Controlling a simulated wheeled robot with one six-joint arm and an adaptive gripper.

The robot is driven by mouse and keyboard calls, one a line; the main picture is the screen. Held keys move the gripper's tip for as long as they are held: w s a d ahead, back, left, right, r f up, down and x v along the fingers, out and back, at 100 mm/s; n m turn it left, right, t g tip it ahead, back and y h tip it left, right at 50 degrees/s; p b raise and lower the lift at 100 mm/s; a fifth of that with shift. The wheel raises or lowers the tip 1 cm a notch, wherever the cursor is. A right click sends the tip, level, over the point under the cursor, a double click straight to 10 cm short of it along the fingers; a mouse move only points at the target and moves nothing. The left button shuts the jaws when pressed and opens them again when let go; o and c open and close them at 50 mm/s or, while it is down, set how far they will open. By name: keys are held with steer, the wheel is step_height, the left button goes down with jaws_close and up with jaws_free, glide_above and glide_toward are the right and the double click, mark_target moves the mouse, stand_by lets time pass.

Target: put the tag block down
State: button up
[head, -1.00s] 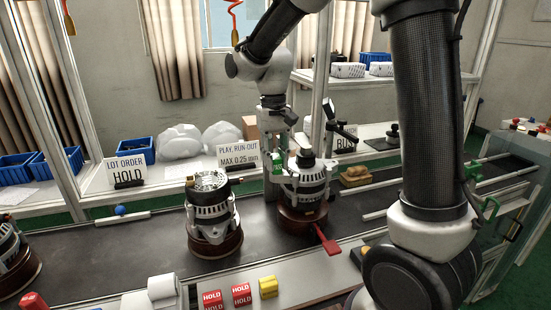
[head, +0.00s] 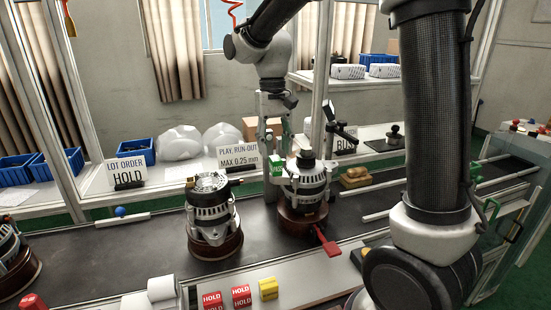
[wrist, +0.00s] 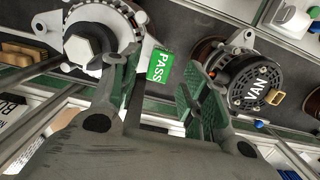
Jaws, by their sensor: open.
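The tag block is a green block marked PASS (head: 277,170). In the head view it is beside the left side of the right-hand alternator (head: 308,178). In the wrist view the tag block (wrist: 160,66) shows just beyond the gap between my fingers, close to the alternator with the large hex nut (wrist: 84,48). My gripper (wrist: 160,88) is open, with a finger on either side of the gap and nothing held. In the head view my gripper (head: 272,146) hangs just above the tag block. What the block rests on is not clear.
Another alternator, marked VAN (wrist: 254,90), stands to the left on the conveyor (head: 130,248). Red HOLD blocks (head: 241,296) and a yellow block (head: 268,289) lie on the front ledge. A red paddle (head: 327,242) juts out below the right-hand alternator. A run-out sign (head: 239,158) stands behind.

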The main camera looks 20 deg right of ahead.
mark_target(274, 156)
step_height(274, 156, up, 8)
steer(key=s+d+f+t, duration=0.1)
steer(key=s+d+t, duration=0.2)
steer(key=s+d, duration=0.4)
steer(key=s+d+f+t, duration=0.2)
steer(key=s+d, duration=0.6)
steer(key=s, duration=0.6)
steer(key=shift+s+f+t, duration=0.2)
steer(key=shift+s+t, duration=0.05)
steer(key=shift+t, duration=0.15)
stand_by(0.7)
